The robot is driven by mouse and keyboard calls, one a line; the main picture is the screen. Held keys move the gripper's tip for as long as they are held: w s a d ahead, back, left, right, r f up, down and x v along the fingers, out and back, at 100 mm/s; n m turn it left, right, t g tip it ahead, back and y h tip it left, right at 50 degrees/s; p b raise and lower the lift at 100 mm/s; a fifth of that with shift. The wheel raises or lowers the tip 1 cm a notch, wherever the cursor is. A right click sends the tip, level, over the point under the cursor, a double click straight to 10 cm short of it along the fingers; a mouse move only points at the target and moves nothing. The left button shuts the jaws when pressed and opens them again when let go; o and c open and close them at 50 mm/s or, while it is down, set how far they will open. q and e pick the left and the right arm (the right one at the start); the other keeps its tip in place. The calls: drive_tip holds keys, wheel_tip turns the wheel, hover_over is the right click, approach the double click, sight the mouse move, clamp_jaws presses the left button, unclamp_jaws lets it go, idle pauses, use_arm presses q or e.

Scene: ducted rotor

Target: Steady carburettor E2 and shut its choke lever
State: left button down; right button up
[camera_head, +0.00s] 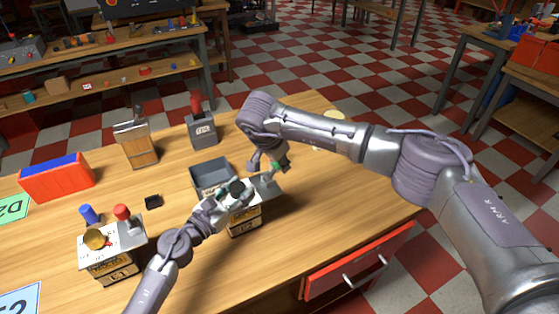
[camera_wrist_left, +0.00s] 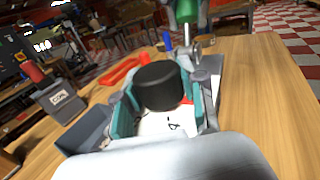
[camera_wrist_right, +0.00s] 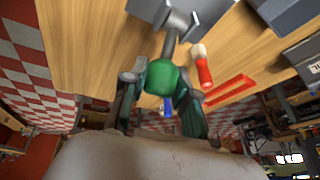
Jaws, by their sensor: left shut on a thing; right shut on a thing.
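Carburettor E2 (camera_head: 246,227) is a box with a light top and a wooden, labelled front, standing on the bench. My left gripper (camera_head: 236,188) is shut on its black round knob (camera_wrist_left: 158,86), with teal finger pads on either side in the left wrist view. My right gripper (camera_head: 277,164) is shut at the green ball of the choke lever (camera_wrist_right: 160,77), which sits between its fingers in the right wrist view. The lever's metal stem shows below the ball. The arms and fingers hide part of E2's top.
Unit E1 (camera_head: 112,257), with red, blue and brass knobs, stands left. A grey open tray (camera_head: 211,177) is behind E2. Bare bench lies right of E2.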

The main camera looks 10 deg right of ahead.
clamp_jaws()
drive_tip(key=shift+s+a+r+t+h, duration=0.2)
drive_tip(key=shift+a+t+h, duration=0.2)
drive_tip(key=shift+h, duration=0.35)
drive_tip(key=shift+s+a+r+t+h, duration=0.25)
drive_tip(key=shift+a+h, duration=0.25)
drive_tip(key=shift+h, duration=0.25)
drive_tip(key=shift+s+a+n+t+h, duration=0.25)
drive_tip(key=shift+a+t+h, duration=0.25)
drive_tip(key=shift+h, duration=0.35)
drive_tip(key=shift+s+a+n+t+h, duration=0.1)
drive_tip(key=shift+a+n+t+h, duration=0.25)
drive_tip(key=shift+h, duration=0.5)
drive_tip(key=o, duration=1)
unclamp_jaws()
drive_tip(key=shift+r, duration=0.1)
wheel_tip(320, 180, up, 10)
drive_tip(key=shift+f, duration=0.1)
